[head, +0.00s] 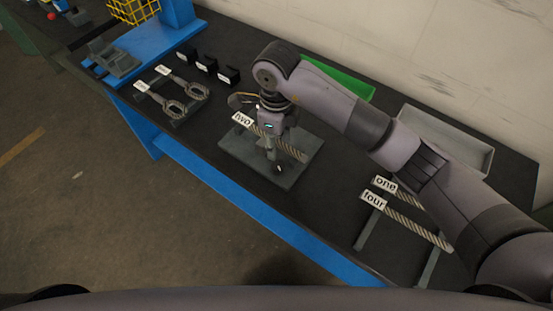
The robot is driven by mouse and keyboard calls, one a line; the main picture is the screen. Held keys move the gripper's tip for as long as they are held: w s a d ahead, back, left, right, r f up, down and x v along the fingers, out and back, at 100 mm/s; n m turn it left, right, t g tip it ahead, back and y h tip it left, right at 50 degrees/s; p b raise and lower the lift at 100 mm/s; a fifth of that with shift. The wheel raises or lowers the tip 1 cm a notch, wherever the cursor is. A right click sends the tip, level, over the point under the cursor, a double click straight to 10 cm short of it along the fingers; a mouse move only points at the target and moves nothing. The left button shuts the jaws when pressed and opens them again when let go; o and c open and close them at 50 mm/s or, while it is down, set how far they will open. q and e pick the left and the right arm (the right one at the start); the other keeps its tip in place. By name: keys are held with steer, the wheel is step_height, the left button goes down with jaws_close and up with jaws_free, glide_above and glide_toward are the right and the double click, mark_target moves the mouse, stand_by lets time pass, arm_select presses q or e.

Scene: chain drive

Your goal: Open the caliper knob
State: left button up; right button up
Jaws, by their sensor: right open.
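My right gripper (274,160) points down over a grey plate (240,155) on the dark bench. It is open, and its fingers are small and hard to make out. A chain piece labelled "two" (289,150) lies across the plate. The gripper is in front of it and hides its middle. I cannot pick out a caliper or its knob clearly; any small part between the fingers is hidden by the gripper. My left gripper is out of view.
Chain pieces labelled "one" (401,195) and "four" (420,228) lie on grey rails at the right. Behind are a green tray (340,75) and a grey tray (450,135). Two labelled ring-ended tools (172,105) and black holders (207,64) sit left.

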mark_target(277, 164)
steer(key=f+p, duration=0.1)
steer(key=f, duration=0.4)
steer(key=f+p, duration=0.1)
steer(key=f, duration=0.4)
steer(key=shift+w+p, duration=0.2)
steer(key=shift+p, duration=0.15)
steer(key=shift+f, duration=0.6)
steer(key=c, duration=0.9)
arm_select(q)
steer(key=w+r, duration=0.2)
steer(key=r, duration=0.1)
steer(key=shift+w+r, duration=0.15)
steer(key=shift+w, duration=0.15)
arm_select(e)
steer(key=shift+w, duration=0.1)
